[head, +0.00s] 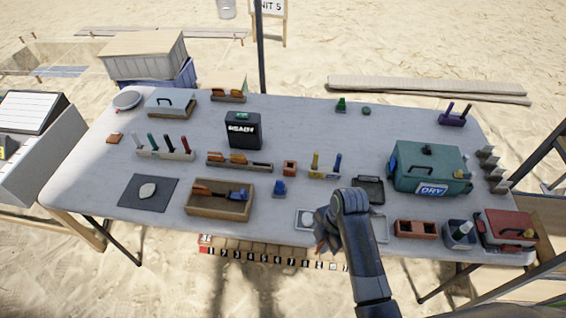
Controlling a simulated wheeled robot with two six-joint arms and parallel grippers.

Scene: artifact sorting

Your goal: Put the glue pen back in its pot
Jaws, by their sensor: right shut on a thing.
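My right gripper (325,237) is at the front edge of the table, over the pale tray (380,229). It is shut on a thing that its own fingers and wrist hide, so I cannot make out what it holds. I cannot pick out the glue pen for certain. A small reddish-brown block with a dark opening (290,168) stands mid-table and may be the pot. A dark blue-grey container (457,240) at the front right holds a dark bottle-like thing with a pale part. My left gripper is not in view.
The table's back middle (300,120) is clear.

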